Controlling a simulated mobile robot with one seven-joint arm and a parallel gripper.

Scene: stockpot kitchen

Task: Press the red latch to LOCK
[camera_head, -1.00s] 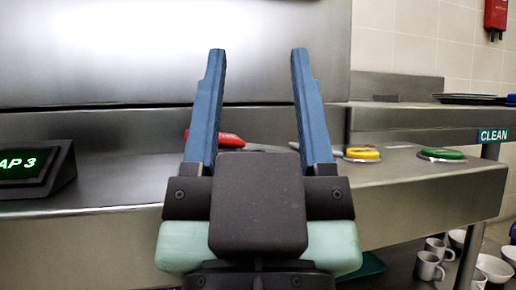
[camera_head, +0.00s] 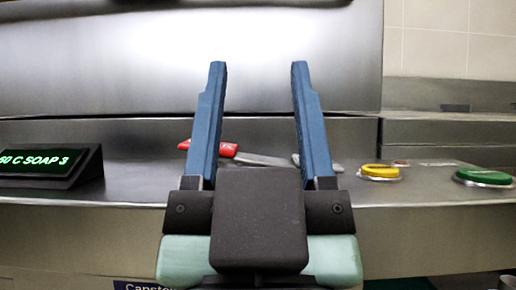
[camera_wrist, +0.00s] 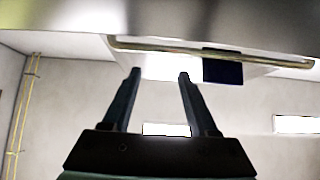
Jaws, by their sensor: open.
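The red latch (camera_head: 228,150) lies on the steel counter in the head view, a red handle with a grey metal bar running right behind my gripper. Part of it is hidden by my left finger. My gripper (camera_head: 258,75) is open and empty, its two blue fingers pointing up and apart, in front of the latch as seen from the head. In the wrist view my gripper (camera_wrist: 158,75) also shows open with nothing between the fingers. The latch is not visible in the wrist view. I cannot read a LOCK mark clearly.
A yellow button (camera_head: 380,172) and a green button (camera_head: 484,176) sit on the counter to the right. A display (camera_head: 48,165) reading "60 C SOAP 3" stands at left. A large steel hood (camera_head: 150,60) rises behind. The wrist view shows a horizontal rail (camera_wrist: 150,47) overhead.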

